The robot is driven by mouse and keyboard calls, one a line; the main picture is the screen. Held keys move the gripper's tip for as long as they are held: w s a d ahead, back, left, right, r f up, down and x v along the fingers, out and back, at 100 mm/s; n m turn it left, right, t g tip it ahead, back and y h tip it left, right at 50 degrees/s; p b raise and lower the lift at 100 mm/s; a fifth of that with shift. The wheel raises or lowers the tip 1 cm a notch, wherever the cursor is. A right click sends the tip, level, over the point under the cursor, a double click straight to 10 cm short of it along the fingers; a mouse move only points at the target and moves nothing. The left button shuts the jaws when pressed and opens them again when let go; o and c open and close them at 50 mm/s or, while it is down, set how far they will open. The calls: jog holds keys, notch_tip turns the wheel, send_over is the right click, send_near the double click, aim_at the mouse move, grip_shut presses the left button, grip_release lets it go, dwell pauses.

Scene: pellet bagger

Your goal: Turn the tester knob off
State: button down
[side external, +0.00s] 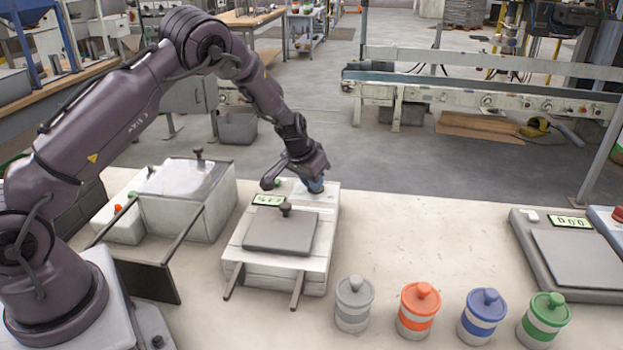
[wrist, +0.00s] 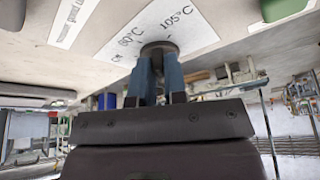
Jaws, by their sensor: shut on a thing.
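The tester (side external: 260,268) is a white box with a grey plate with a small dark handle on top, and a green-lit display (side external: 268,200) near its back. My gripper (side external: 313,184) is at the tester's back right corner, with its blue fingers down. In the wrist view my gripper (wrist: 158,66) is shut on the dark round knob (wrist: 159,47). A white dial label (wrist: 124,38) around the knob reads 80°C and 105°C, with a smaller mark at its left edge. The knob's pointer is not visible, so its setting cannot be told. The side view hides the knob behind the fingers.
A white box with a glossy lid (side external: 190,180) and a dark open flap (side external: 150,281) stand left of the tester. Grey, orange, blue and green lidded jars (side external: 354,304) line the front. A scale (side external: 582,262) is at the far right. The table between is clear.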

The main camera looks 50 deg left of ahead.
jog(key=n, duration=0.1)
jog(key=n+y, duration=0.1)
jog(key=n, duration=0.2)
jog(key=shift+w+d+n+g+y, duration=0.1)
jog(key=shift+d+n+g+y, duration=0.2)
jog(key=shift+y, duration=0.1)
jog(key=n, duration=0.2)
jog(key=n+g+y, duration=0.1)
jog(key=n, duration=0.1)
jog(key=shift+w+d+n, duration=0.1)
jog(key=shift+w+n, duration=0.1)
jog(key=shift+n, duration=0.1)
jog(key=n, duration=0.1)
jog(key=n+g, duration=0.1)
jog(key=n, duration=0.1)
jog(key=n+g, duration=0.1)
jog(key=shift+w+d+n+y, duration=0.1)
jog(key=shift+w+n+y, duration=0.2)
jog(key=shift+y, duration=0.1)
jog(key=shift+w+n+g, duration=0.15)
jog(key=shift+n+g, duration=0.75)
jog(key=shift+n, duration=1.4)
jog(key=c, duration=1.2)
grip_release()
jog(key=shift+o, duration=0.2)
jog(key=shift+r, duration=0.1)
